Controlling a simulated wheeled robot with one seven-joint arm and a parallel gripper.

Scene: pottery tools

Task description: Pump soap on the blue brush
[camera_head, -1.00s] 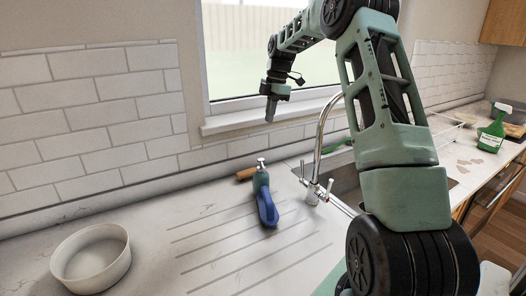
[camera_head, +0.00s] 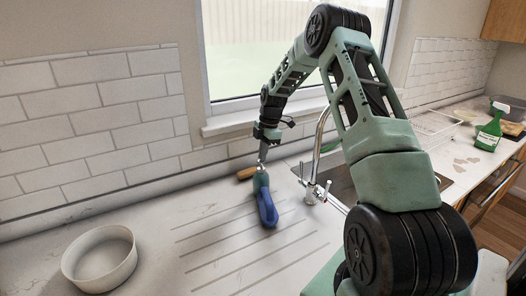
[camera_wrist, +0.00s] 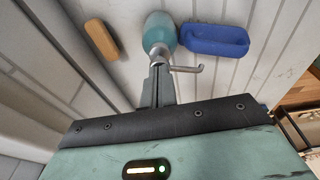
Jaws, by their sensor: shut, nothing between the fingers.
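The teal soap bottle (camera_head: 260,182) stands upright on the ribbed draining area, with a metal pump head (camera_head: 261,165) on top. The blue brush (camera_head: 267,209) lies in front of the bottle in the head view. In the wrist view the bottle (camera_wrist: 161,30) is at the top middle, its pump spout (camera_wrist: 188,69) points right, and the blue brush (camera_wrist: 215,40) is right of it. My gripper (camera_head: 264,158) is shut and empty, pointing down directly above the pump head. In the wrist view the fingertips (camera_wrist: 159,70) meet the pump top or nearly so; contact is unclear.
A wooden-handled item (camera_head: 245,174) lies behind the bottle, left of it. A chrome tap (camera_head: 318,150) and sink (camera_head: 345,183) are to the right. A white round bowl (camera_head: 100,260) stands at the front left. A green spray bottle (camera_head: 489,130) is far right.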

